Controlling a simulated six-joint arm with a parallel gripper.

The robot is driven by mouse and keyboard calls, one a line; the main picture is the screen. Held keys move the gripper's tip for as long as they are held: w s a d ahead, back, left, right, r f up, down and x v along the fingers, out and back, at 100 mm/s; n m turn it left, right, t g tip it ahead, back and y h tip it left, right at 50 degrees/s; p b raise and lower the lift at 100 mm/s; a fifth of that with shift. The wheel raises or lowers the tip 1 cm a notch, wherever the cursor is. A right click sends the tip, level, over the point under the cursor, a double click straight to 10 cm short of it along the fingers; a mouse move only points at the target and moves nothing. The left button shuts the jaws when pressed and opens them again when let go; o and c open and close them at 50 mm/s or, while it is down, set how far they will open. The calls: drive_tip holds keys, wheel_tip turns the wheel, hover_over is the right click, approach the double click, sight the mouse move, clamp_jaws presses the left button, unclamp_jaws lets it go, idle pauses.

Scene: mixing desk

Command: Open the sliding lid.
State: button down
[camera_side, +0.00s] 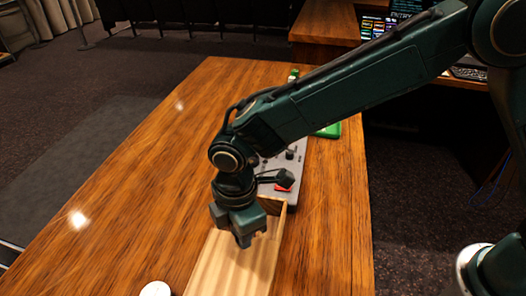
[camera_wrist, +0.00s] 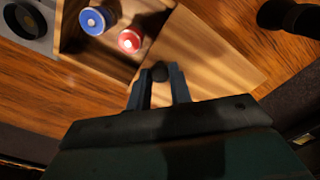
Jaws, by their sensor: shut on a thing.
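The sliding lid is a pale wooden board (camera_side: 228,268) on a wooden box; it also shows in the wrist view (camera_wrist: 212,62). A dark round knob (camera_wrist: 160,70) stands on the lid. My gripper (camera_wrist: 160,92) is shut on this knob, with a finger on each side. In the side view my gripper (camera_side: 243,238) points down over the lid and hides the knob. The box (camera_wrist: 70,42) is partly uncovered. A blue round piece (camera_wrist: 92,20) and a red round piece (camera_wrist: 130,40) lie in its open part.
A grey mixing panel (camera_side: 297,178) with knobs stands just behind the box. A green item (camera_side: 330,131) lies farther back. A white round object (camera_side: 155,288) is at the front edge of the picture. The table's left side (camera_side: 130,190) is clear.

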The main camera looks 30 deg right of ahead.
drive_tip(key=c, duration=1.3)
unclamp_jaws()
drive_tip(key=shift+o, duration=0.2)
drive_tip(key=shift+r, duration=0.15)
wheel_tip(320, 180, up, 14)
drive_tip(key=shift+f, duration=0.2)
drive_tip(key=shift+d, duration=0.1)
